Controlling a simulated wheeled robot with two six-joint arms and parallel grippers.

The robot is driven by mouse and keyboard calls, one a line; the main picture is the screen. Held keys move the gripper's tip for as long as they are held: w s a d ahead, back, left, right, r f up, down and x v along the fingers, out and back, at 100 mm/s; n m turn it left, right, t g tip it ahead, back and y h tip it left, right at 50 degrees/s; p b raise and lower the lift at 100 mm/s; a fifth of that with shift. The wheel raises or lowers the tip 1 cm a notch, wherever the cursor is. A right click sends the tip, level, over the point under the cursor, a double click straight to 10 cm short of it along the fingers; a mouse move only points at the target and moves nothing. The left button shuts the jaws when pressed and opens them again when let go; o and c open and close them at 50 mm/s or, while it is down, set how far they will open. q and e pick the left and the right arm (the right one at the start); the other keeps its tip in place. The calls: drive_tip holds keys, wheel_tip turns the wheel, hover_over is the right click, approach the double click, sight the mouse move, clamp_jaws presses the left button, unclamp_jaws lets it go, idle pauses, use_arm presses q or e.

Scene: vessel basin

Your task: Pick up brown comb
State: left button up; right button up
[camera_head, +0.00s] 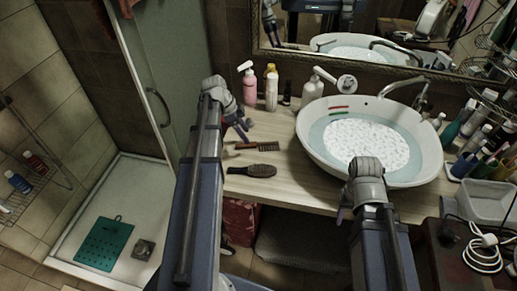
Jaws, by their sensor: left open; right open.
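The brown comb (266,147) lies flat on the wooden counter, left of the basin, with its teeth pointing down in the picture. A dark oval hairbrush (252,170) lies just below it, apart from it. My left gripper (243,129) is open and empty, close above and to the left of the comb; I cannot tell its exact height over the counter. My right gripper (344,209) is open and empty at the front of the basin, near the counter's front edge. My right wrist hides part of the basin's front rim.
The white vessel basin (434,160) holds water and a speckled white round patch. Pink (249,86) and white (311,88) pump bottles stand at the back by the mirror. Several bottles crowd the right side. The counter (292,183) is clear beside the hairbrush.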

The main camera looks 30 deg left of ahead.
sight(251, 144)
use_arm(q)
drive_tip(key=shift+s+a+b+x, duration=0.1)
drive_tip(key=shift+a+b+x, duration=0.1)
drive_tip(key=shift+b+x, duration=0.85)
drive_tip(key=shift+s+a+b+x, duration=0.15)
drive_tip(key=shift+b+x, duration=0.85)
drive_tip(key=shift+x, duration=0.05)
drive_tip(key=shift+w+d+f+b, duration=0.15)
drive_tip(key=shift+d+f+b, duration=0.1)
drive_tip(key=shift+f+b, duration=0.2)
drive_tip(key=shift+f, duration=0.2)
clamp_jaws()
